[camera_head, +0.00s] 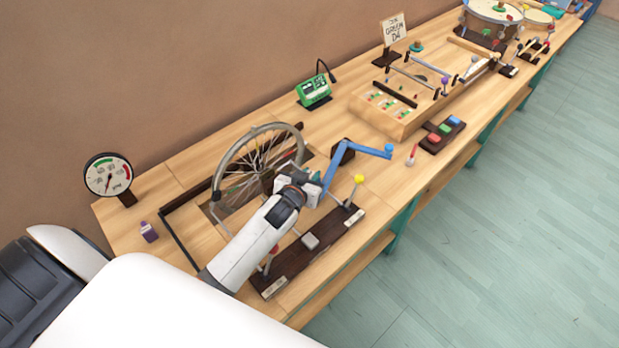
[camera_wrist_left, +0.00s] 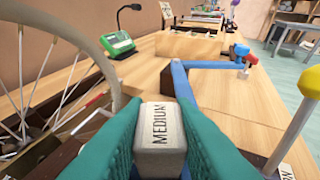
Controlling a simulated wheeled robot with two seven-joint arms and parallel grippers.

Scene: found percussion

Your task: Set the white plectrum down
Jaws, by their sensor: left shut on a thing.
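My left gripper (camera_head: 312,186) is beside the spoked wheel (camera_head: 232,165), at the near end of the blue crank (camera_head: 350,152). In the left wrist view its teal fingers (camera_wrist_left: 160,125) are shut on a pale off-white block marked "MEDIUM" (camera_wrist_left: 160,137), which I take to be the white plectrum. The block appears upright between the fingers; its lower end is hidden. My right gripper is not in view.
A yellow-knobbed lever (camera_head: 359,180) stands at the rack's right end. A green meter (camera_head: 314,93) sits behind the crank. A purple object (camera_head: 149,232) and round dial (camera_head: 108,175) are at left. Bare bench shows between the crank and the wooden tray (camera_head: 375,122).

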